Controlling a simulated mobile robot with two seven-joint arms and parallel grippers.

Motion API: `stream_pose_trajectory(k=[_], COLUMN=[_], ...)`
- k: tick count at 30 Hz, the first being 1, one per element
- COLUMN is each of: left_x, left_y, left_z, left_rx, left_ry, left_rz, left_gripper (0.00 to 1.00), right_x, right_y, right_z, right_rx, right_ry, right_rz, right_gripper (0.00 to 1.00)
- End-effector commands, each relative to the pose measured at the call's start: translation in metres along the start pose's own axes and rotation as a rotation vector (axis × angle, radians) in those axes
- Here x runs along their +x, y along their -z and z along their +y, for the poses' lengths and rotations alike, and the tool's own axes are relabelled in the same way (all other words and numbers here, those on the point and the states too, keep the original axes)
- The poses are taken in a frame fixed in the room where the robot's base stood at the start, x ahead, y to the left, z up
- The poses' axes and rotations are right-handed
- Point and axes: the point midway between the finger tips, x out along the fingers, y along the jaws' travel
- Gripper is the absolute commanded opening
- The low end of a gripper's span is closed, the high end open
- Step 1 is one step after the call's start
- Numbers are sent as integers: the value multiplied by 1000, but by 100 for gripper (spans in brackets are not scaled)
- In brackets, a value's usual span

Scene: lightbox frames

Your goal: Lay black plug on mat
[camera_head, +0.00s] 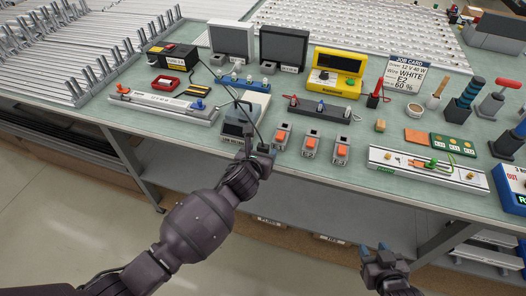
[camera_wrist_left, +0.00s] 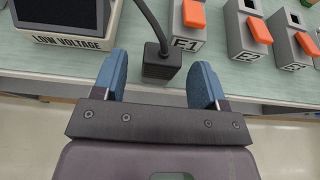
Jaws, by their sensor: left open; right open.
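The black plug (camera_wrist_left: 160,64) with its black cable (camera_wrist_left: 150,22) stands at the front edge of the green bench top in the left wrist view, just left of the block marked E1. My left gripper (camera_wrist_left: 159,76) is open, its blue fingers on either side of the plug and apart from it. In the head view, my left gripper (camera_head: 256,152) is at the bench's front edge and mostly hides the plug. My right gripper (camera_head: 382,256) is open and empty, below and in front of the bench. I cannot tell which surface is the mat; the green bench top (camera_head: 205,140) looks mat-like.
A low voltage box (camera_head: 237,130) stands left of the plug. Grey blocks with orange switches (camera_head: 311,144) stand right of it. A white tray (camera_head: 400,160), a yellow meter (camera_head: 335,75) and a job card (camera_head: 404,75) are farther right. Small clear patches of bench lie between.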

Motion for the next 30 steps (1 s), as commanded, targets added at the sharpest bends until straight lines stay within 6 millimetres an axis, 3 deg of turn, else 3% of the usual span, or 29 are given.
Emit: stream_pose_trajectory(k=[6,15,25,27,30], left_x=[20,22,22,22,22], left_y=[0,0,0,0,0], left_z=[0,0,0,0,0], left_rx=[0,1,1,1,1], left_ry=[-1,0,0,0,0], left_rz=[0,0,0,0,0], left_gripper=[66,66,15,8,8], right_x=[3,5,4,4,3], right_y=[-2,-3,-4,-5,-6], right_z=[-1,-1,-1,-1,-1], right_rx=[1,1,1,1,1], right_ry=[1,1,1,1,1], right_rz=[2,1,-1,-3,-6], right_gripper=[43,43,43,43,43])
